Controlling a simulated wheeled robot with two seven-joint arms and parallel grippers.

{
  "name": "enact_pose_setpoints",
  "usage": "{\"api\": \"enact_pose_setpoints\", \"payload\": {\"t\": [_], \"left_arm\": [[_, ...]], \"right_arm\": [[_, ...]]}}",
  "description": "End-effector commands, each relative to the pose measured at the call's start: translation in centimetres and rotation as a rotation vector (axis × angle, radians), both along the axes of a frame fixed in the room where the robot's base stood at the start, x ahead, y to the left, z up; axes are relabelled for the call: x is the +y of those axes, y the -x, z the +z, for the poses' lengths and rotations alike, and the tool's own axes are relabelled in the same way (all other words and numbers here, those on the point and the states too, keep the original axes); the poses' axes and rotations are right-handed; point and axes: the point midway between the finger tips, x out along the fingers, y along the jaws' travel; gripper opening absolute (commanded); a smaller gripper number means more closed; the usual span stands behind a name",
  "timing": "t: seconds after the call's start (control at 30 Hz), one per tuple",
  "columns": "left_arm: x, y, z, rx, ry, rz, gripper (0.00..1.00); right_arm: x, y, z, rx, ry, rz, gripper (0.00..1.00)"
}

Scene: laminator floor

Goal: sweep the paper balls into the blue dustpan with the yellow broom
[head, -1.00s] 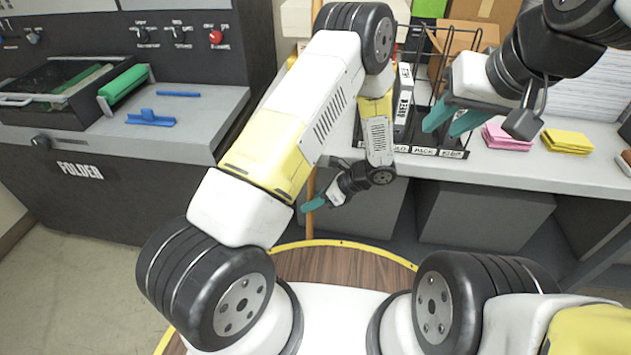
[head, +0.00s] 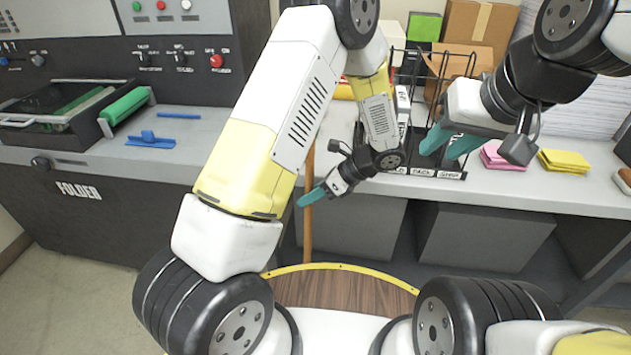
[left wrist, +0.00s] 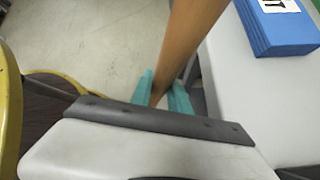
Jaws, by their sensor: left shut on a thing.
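My left gripper (head: 310,197) is shut on a wooden handle (head: 307,232), which stands nearly upright in front of the grey bench. In the left wrist view, the handle (left wrist: 188,45) runs between the two teal fingers (left wrist: 163,95). The handle's lower end is hidden, and no yellow broom head shows. My right gripper (head: 452,144) is held up before the bench, its teal fingers apart with nothing between them. No paper balls or blue dustpan are in view.
A grey bench (head: 520,200) carries a black wire rack (head: 436,172), pink pads (head: 500,158) and yellow pads (head: 564,161). A dark folder machine (head: 110,205) stands left. Blue stacked material (left wrist: 280,30) lies right in the wrist view. Pale floor shows at lower left.

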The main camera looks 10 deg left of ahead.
Motion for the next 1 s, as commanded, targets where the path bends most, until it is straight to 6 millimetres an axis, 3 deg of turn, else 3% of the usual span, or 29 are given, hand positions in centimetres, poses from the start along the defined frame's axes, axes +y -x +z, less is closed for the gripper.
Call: {"api": "enact_pose_setpoints", "payload": {"t": [0.23,0.27,0.33,0.37,0.63,1.0], "left_arm": [[0.0,0.0,0.1,0.000,-0.001,-0.001,0.00],[0.0,0.0,0.1,0.000,-0.001,-0.001,0.16],[0.0,0.0,0.1,0.000,-0.001,-0.001,0.02],[0.0,0.0,0.1,0.000,-0.001,-0.001,0.00],[0.0,0.0,0.5,-0.002,-0.001,0.000,0.00],[0.0,0.0,3.9,-0.002,-0.002,0.000,0.00]], "right_arm": [[0.0,0.0,0.0,0.000,0.000,0.000,0.33],[0.0,0.0,0.0,0.000,0.000,0.000,0.33],[0.0,0.0,0.0,0.000,0.000,0.000,0.33],[0.0,0.0,0.0,0.000,0.000,0.000,0.33],[0.0,0.0,0.0,0.000,0.000,0.000,0.33],[0.0,0.0,0.0,0.000,0.000,0.000,0.33]]}}
